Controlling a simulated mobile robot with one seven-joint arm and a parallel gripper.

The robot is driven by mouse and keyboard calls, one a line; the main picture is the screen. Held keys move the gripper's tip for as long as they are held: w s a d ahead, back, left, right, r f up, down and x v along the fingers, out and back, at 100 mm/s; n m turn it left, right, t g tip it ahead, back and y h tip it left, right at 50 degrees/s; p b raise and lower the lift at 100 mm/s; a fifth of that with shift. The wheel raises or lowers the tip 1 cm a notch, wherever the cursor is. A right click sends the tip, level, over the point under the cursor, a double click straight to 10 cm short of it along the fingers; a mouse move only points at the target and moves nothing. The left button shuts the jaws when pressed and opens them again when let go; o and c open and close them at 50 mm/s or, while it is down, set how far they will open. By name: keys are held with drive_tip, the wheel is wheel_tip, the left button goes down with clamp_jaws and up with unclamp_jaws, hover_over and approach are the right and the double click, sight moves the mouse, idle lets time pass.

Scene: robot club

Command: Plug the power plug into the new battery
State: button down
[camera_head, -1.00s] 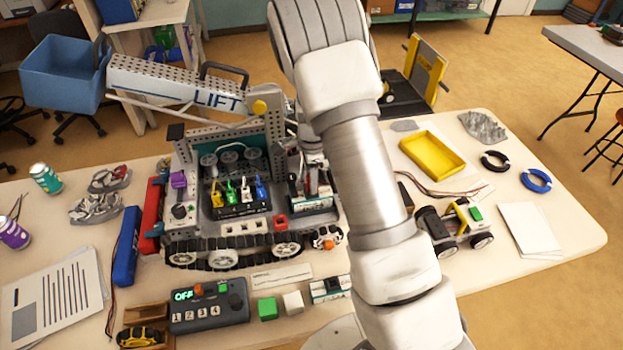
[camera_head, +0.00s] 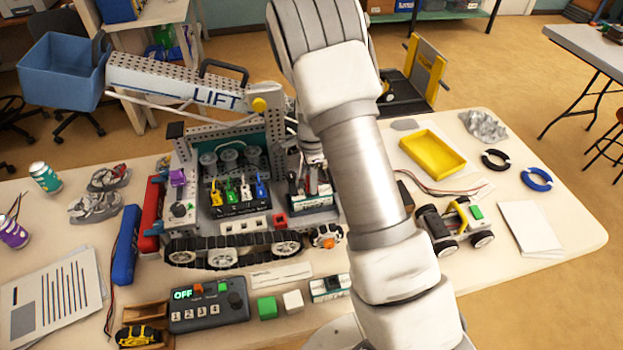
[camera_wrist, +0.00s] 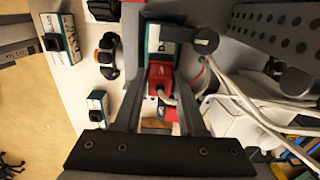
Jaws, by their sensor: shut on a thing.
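The red power plug (camera_wrist: 160,80) with its grey cable is between the two fingers of my gripper (camera_wrist: 159,88), which is shut on it. Just beyond it in the wrist view is a teal and white battery (camera_wrist: 161,50). The plug appears at the near end of this battery; whether it is fully seated I cannot tell. In the head view this battery (camera_head: 313,204) sits in the right part of the tracked robot (camera_head: 232,228). My arm hides much of the gripper there.
Another teal and white battery (camera_head: 330,288) lies on the table in front, beside white and green cubes (camera_head: 268,307). A control box (camera_head: 208,306) reads OFF. The robot's LIFT arm (camera_head: 180,88) rises at the back left. A yellow tray (camera_head: 432,153) and small car (camera_head: 455,228) are to the right.

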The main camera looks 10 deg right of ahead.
drive_tip(key=shift+f, duration=0.1)
drive_tip(key=shift+c, duration=2)
unclamp_jaws()
drive_tip(key=shift+r+p, duration=2.1)
drive_tip(key=shift+r, duration=0.95)
